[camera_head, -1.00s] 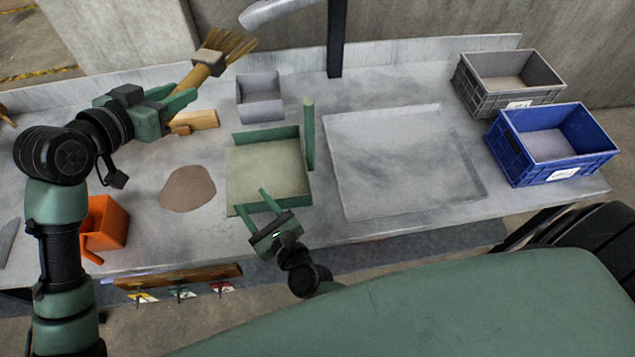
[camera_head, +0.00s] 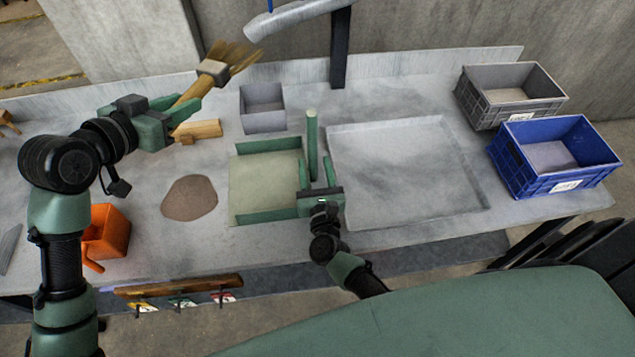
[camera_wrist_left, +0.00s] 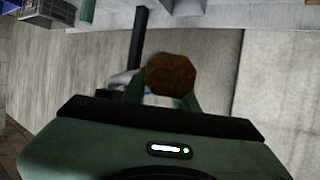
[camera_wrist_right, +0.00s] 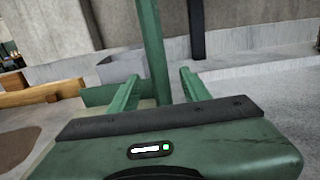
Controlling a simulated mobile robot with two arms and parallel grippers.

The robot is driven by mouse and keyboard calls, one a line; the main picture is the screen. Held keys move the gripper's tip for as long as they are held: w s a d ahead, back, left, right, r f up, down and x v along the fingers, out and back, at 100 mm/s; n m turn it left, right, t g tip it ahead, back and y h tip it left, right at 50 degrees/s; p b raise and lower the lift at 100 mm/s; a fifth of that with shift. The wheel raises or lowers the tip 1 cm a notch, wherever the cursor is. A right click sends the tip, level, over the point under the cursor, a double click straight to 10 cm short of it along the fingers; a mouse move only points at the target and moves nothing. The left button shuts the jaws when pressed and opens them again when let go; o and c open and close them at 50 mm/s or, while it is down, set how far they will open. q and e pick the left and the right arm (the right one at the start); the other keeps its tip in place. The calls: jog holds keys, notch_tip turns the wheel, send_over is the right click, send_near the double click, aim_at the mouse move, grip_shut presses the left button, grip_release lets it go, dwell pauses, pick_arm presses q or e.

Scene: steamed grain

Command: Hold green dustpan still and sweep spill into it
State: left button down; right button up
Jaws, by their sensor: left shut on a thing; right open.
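The green dustpan (camera_head: 265,178) lies on the bench with its open side facing left. Its green handle (camera_head: 312,146) rises upright at its right edge. The brown spill (camera_head: 189,197) is a flat heap on the bench just left of the dustpan, apart from it. My left gripper (camera_head: 186,106) is shut on the wooden brush (camera_head: 209,72) and holds it above the bench with the bristles up. My right gripper (camera_head: 317,176) is open at the dustpan's right front corner. In the right wrist view, the handle (camera_wrist_right: 152,50) stands beyond and between its fingers (camera_wrist_right: 160,85).
Grey (camera_head: 510,103) and blue (camera_head: 552,165) crates stand at right. An orange scoop (camera_head: 107,232) is at left front.

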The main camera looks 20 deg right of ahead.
aim_at(313, 160)
jog(key=shift+x, duration=1.9)
grip_shut()
